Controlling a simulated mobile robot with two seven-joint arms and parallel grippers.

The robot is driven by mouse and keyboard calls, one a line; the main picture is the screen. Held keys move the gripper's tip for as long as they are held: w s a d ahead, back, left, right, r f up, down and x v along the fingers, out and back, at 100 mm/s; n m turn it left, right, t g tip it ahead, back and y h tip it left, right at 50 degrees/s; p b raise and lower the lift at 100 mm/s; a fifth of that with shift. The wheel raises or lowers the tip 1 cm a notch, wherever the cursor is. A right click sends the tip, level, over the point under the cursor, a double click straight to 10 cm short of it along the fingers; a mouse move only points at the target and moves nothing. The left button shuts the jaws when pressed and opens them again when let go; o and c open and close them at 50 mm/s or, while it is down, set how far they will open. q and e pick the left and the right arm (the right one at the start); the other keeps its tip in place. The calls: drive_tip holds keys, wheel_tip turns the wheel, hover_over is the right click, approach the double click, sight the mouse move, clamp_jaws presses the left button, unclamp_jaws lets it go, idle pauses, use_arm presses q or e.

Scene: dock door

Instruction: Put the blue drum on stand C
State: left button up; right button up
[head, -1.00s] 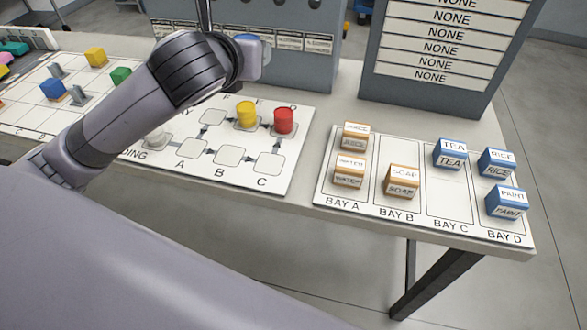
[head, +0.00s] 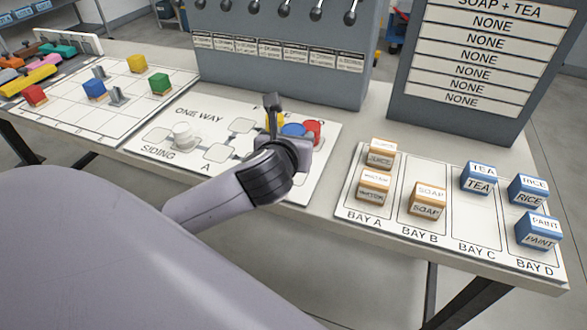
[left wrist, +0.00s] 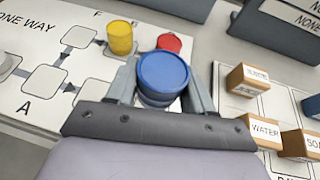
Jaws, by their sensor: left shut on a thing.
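The blue drum (head: 293,129) is between the fingers of my left gripper (head: 288,138), which is shut on it. In the left wrist view the blue drum (left wrist: 163,75) is upright, with a finger on each side. It is over the near right part of the ONE WAY board (head: 185,112), where my gripper and the drum hide stand C. I cannot tell whether its base touches the board. The red drum (left wrist: 169,42) is just behind it, and the yellow drum (left wrist: 120,37) is behind to the left. My right gripper is not in view.
A white drum (head: 183,134) stands at the siding on the left. The bay board (head: 470,225) with several labelled boxes is to the right. Grey cabinets (head: 280,65) rise behind. A grid board (head: 75,118) with coloured blocks is at far left.

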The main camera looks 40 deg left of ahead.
use_arm(q)
drive_tip(key=shift+f, duration=1.3)
wheel_tip(320, 180, down, 4)
drive_tip(key=shift+f+b, duration=0.1)
drive_tip(key=shift+b, duration=0.7)
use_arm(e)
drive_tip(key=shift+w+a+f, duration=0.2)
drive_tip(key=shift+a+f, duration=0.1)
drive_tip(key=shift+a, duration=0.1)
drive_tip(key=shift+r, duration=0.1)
use_arm(q)
drive_tip(key=o, duration=1.1)
drive_tip(key=shift+c, duration=0.2)
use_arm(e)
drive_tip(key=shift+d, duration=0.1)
